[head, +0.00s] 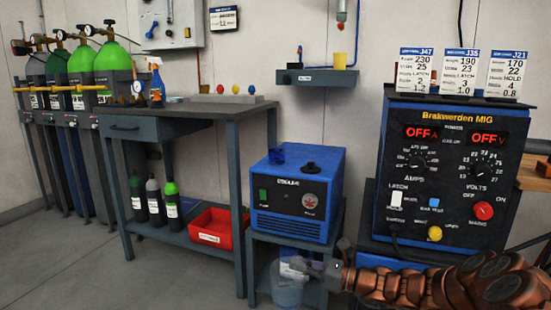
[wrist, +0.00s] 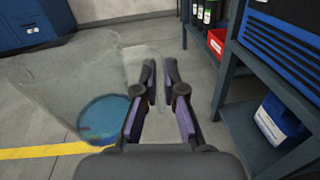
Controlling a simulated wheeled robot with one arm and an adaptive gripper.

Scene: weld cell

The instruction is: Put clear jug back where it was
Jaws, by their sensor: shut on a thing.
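The clear jug (head: 287,293) is see-through and hangs at my gripper (head: 318,269), in front of the small stand's lower shelf in the head view. In the wrist view the jug (wrist: 75,75) fills the left side, tilted in the picture, with a round blue patch at one end. My gripper (wrist: 160,75) is shut on the jug's side nearest the fingers, seemingly its handle; the exact grip is hard to see through the clear wall.
A blue cooler unit (head: 297,199) stands on the small stand (head: 250,280). A blue container with a white label (wrist: 282,122) is on its lower shelf. The welder (head: 440,180) is at right. A workbench (head: 180,108) with a red bin (head: 212,228) is left. Open floor (head: 120,280) lies in front.

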